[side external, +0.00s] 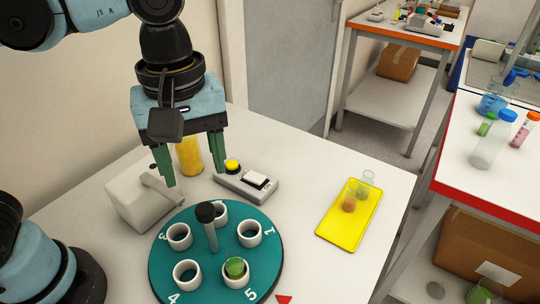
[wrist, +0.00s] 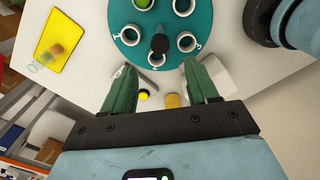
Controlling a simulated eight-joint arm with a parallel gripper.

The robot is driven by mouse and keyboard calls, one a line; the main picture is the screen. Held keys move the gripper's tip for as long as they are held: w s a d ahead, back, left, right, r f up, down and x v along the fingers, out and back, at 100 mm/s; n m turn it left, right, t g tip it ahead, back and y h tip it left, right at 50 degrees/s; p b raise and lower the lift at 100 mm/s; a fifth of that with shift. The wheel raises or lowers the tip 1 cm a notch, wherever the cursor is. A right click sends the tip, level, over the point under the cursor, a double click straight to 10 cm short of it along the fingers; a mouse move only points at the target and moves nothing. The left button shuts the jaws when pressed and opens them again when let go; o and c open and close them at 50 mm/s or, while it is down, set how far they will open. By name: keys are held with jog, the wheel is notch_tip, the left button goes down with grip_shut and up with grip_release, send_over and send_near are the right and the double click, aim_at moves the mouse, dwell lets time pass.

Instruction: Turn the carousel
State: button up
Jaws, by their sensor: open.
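The carousel (side external: 210,265) is a round teal disc on the white table, with several white ring holders around it and numbers near its rim. A post with a black knob (side external: 206,212) rises from the disc; the knob also shows in the wrist view (wrist: 160,43). A green item (side external: 235,267) sits in the holder near the 5. A red triangle (side external: 284,299) lies on the table beside the disc's front right edge. My gripper (side external: 193,172) is open and empty, its green fingers apart, above the table behind the knob; the wrist view shows both fingers (wrist: 157,70) short of the knob.
A grey-white box with a lever (side external: 140,204) stands left of the carousel. A yellow container (side external: 189,157) stands behind it. A device with a yellow button (side external: 232,166) is behind the disc. A yellow tray (side external: 335,234) with glassware lies right. Table between disc and tray is clear.

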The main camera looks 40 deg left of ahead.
aim_at(204, 208)
jog(key=shift+f, duration=4.4)
jog(key=shift+c, duration=0.2)
grip_shut()
